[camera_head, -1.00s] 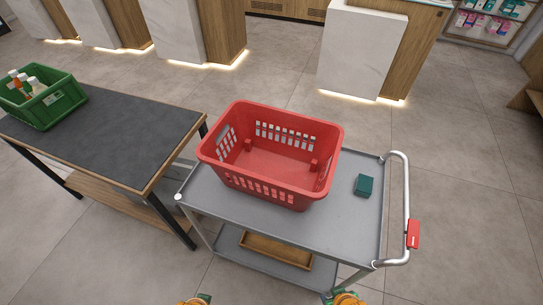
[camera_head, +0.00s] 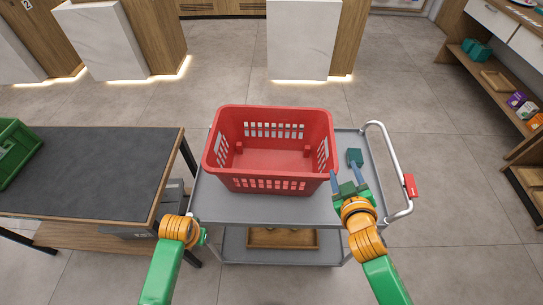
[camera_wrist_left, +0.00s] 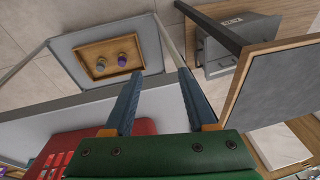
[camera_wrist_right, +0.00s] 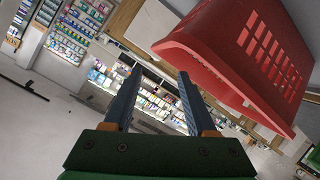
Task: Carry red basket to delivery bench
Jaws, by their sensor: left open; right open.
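The red basket (camera_head: 268,176) stands upright and looks empty on the grey cart's top (camera_head: 255,208). My right gripper (camera_head: 347,182) is open beside the basket's right side, its blue fingers pointing forward and holding nothing. The basket wall shows at the upper right in the right wrist view (camera_wrist_right: 225,62), outside the fingers. My left gripper (camera_head: 204,237) is low in front of the cart's left corner. In the left wrist view its fingers (camera_wrist_left: 157,80) are apart and empty, with part of the basket (camera_wrist_left: 58,152) at lower left. A dark-topped bench (camera_head: 95,170) stands left of the cart; whether it is the delivery bench is unclear.
A green crate (camera_head: 12,155) sits on the dark bench's left end. A small teal box (camera_head: 355,157) lies on the cart, close to my right fingers. The cart's handle (camera_head: 392,165) is at the right. A wooden tray (camera_head: 282,238) is on its lower shelf. Shelving (camera_head: 500,75) stands far right.

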